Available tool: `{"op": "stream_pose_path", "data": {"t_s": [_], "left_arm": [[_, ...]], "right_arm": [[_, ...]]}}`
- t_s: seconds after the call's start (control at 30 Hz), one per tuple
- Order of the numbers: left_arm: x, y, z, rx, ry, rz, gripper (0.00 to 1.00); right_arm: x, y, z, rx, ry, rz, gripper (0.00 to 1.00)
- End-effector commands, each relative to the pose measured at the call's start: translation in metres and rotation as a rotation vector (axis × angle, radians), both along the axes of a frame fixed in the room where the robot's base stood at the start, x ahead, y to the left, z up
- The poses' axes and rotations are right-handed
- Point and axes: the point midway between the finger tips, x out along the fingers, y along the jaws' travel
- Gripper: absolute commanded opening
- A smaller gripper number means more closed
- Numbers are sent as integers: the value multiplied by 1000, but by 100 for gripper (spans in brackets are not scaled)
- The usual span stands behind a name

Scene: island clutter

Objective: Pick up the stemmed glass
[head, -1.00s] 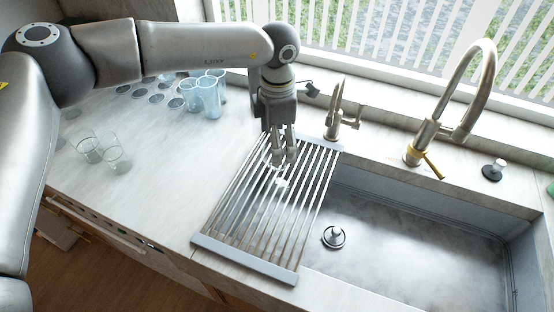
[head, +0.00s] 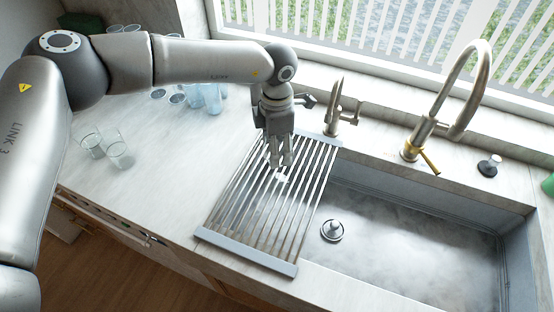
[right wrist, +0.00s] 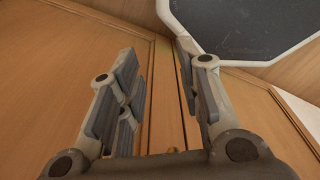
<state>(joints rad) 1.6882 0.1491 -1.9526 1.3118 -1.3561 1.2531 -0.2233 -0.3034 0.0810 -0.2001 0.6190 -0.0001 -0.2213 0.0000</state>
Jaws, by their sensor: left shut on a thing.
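My left gripper (head: 281,160) points down over the slatted drying rack (head: 246,241) beside the sink. It is shut on the stemmed glass (head: 282,177), a small clear thing that shows only as a faint, pale shape at the fingertips. The fingers and the slats behind it hide its outline, and I cannot tell whether it touches the rack. My right gripper (right wrist: 155,90) shows in the right wrist view. Its fingers are apart with nothing between them, in front of wooden panels.
Two clear glasses (head: 119,155) stand on the left of the counter (head: 180,165). Bluish glasses (head: 211,99) and dark round things stand behind, partly under my arm. A small tap (head: 341,110), a tall faucet (head: 424,135) and the sink (head: 420,230) lie to the right.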

Motion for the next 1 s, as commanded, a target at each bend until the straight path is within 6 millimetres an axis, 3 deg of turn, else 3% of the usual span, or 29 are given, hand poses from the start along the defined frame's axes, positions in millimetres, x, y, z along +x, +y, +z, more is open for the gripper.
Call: {"op": "stream_pose_path", "data": {"t_s": [0.37,0.63,1.0], "left_arm": [[1,0,2,0,-2,1,17],[1,0,29,-3,-5,0,17],[-58,-8,90,-2,-5,-6,17]], "right_arm": [[3,1,-1,1,-5,0,33],[4,1,-14,1,-7,0,33],[5,2,-55,3,-8,-1,33]]}}
